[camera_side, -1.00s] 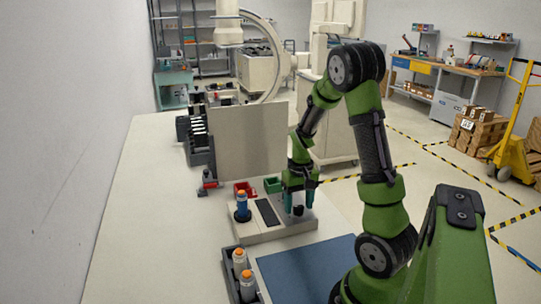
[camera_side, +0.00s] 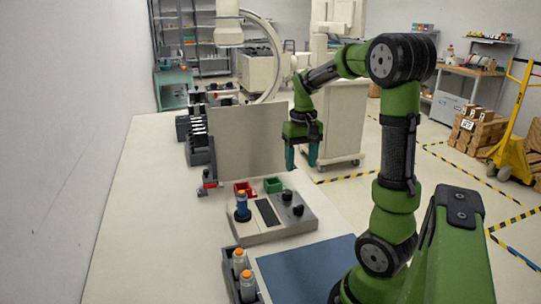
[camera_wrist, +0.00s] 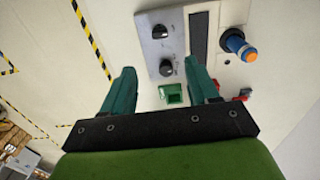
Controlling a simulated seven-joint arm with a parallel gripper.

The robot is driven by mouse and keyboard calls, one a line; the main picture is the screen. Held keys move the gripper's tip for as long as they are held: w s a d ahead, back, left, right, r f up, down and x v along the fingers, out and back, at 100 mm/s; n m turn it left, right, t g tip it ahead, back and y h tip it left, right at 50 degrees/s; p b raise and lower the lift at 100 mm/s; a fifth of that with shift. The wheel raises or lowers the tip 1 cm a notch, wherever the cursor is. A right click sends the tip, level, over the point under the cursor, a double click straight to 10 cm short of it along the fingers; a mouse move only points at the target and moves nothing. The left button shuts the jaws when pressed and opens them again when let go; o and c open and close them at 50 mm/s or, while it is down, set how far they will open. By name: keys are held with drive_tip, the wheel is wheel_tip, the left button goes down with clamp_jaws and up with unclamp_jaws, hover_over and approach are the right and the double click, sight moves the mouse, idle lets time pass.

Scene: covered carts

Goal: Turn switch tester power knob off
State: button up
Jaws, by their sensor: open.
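The switch tester (camera_side: 268,216) is a light grey box on the bench with a dark display strip and two black knobs on its right part. One black knob (camera_side: 287,196) is farther back and the other knob (camera_side: 298,209) is nearer the front. In the wrist view the knobs show as an upper knob (camera_wrist: 159,31) and a lower knob (camera_wrist: 166,67). I cannot read which is the power knob or its setting. My gripper (camera_side: 302,168) is open and empty, raised above and behind the tester, apart from both knobs. Its teal fingers also show in the wrist view (camera_wrist: 163,85).
A blue cylinder with an orange top (camera_side: 242,205) stands on the tester's left part. Red (camera_side: 243,188) and green (camera_side: 273,185) bins sit behind it. A grey upright panel (camera_side: 245,142) stands farther back. A blue mat (camera_side: 305,268) and a tray of cylinders (camera_side: 240,272) lie in front.

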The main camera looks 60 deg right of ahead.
drive_tip(key=shift+r, duration=1.35)
